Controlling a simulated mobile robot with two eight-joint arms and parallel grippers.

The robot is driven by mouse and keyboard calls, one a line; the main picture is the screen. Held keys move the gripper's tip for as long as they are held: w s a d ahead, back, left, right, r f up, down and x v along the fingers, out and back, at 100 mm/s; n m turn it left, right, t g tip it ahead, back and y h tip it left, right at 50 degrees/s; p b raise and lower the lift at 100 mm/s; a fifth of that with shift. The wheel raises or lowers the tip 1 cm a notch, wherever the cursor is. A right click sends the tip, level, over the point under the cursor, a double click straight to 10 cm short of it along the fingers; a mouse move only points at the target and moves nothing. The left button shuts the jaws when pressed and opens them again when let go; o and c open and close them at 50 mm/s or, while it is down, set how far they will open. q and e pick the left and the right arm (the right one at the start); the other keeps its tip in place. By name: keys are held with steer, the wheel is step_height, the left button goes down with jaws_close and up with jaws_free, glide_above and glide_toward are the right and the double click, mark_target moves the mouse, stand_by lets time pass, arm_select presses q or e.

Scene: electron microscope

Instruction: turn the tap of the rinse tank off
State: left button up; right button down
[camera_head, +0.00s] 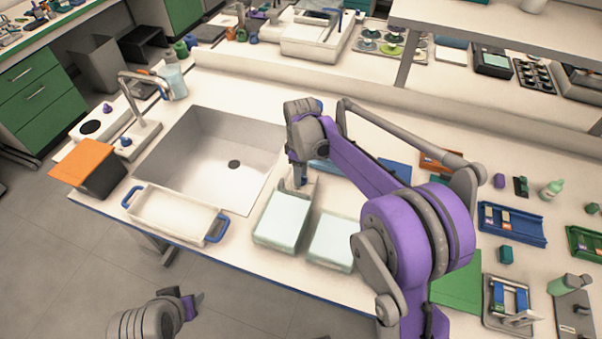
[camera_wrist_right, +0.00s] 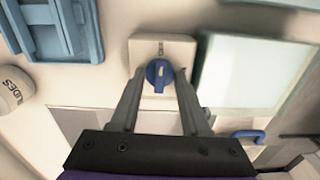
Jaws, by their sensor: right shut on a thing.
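The tap is a blue knob (camera_wrist_right: 160,73) with a pale pointer mark, on a white block (camera_wrist_right: 150,50) in the right wrist view. The tank beside it (camera_wrist_right: 245,75) holds pale liquid. In the head view two such tanks stand side by side, the left one (camera_head: 282,220) nearest my right gripper (camera_head: 298,181). My right gripper (camera_wrist_right: 160,82) is shut on the knob, one finger on each side. In the head view my own arm and gripper mostly hide the knob. My left gripper (camera_head: 190,303) is low at the front, off the bench; its jaws are unclear.
A sink (camera_head: 205,160) with a tall faucet (camera_head: 135,100) lies to the left. A white tray (camera_head: 175,212) with blue handles is at the front edge. The second tank (camera_head: 333,242) is to the right. A blue rack (camera_wrist_right: 55,30) lies near the block.

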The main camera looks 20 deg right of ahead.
steer(key=shift+n, duration=0.4)
steer(key=shift+c, duration=1.9)
jaws_free()
step_height(320, 180, up, 11)
steer(key=shift+p, duration=0.3)
steer(key=shift+f, duration=0.1)
